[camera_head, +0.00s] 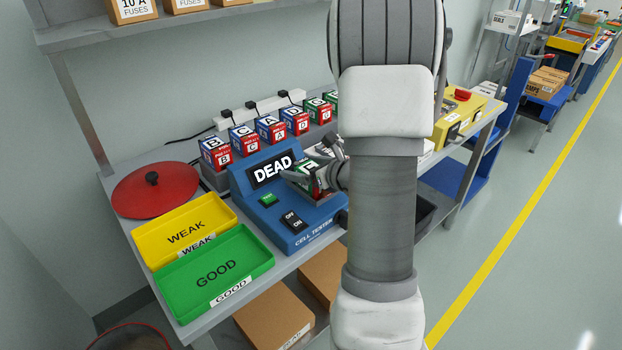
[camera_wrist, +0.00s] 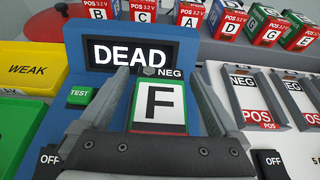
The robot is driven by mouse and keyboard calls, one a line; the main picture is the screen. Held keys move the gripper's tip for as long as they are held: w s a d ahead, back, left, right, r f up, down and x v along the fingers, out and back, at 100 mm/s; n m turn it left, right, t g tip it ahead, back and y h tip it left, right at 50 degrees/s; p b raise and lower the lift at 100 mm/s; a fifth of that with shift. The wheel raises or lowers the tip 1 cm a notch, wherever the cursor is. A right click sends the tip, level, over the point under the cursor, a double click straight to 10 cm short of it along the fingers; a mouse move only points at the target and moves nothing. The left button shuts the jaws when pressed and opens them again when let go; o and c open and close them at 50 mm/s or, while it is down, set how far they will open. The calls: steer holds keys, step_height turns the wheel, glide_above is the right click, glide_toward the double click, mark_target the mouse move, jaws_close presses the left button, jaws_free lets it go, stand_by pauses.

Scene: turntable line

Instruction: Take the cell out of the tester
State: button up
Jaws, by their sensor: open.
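The cell marked F (camera_wrist: 158,103), green with a white label, sits in the blue cell tester (camera_head: 295,228). The tester's screen reads DEAD (camera_head: 270,169), and its slot is mostly hidden by my gripper. My gripper (camera_wrist: 157,90) is open, with one finger on each side of the cell in the wrist view. I cannot tell whether the fingers touch it. In the head view my arm hides much of the gripper (camera_head: 312,178). A green TEST button (camera_wrist: 79,95) and an OFF/ON switch (camera_head: 291,222) are on the tester.
Several lettered cells (camera_head: 270,129) stand in a row behind the tester. A yellow WEAK tray (camera_head: 184,232), a green GOOD tray (camera_head: 216,272) and a red round lid (camera_head: 155,189) are to the left. More slots marked NEG and POS (camera_wrist: 255,100) lie to the right.

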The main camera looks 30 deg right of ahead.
jaws_close()
stand_by(0.3)
steer(key=shift+r, duration=0.2)
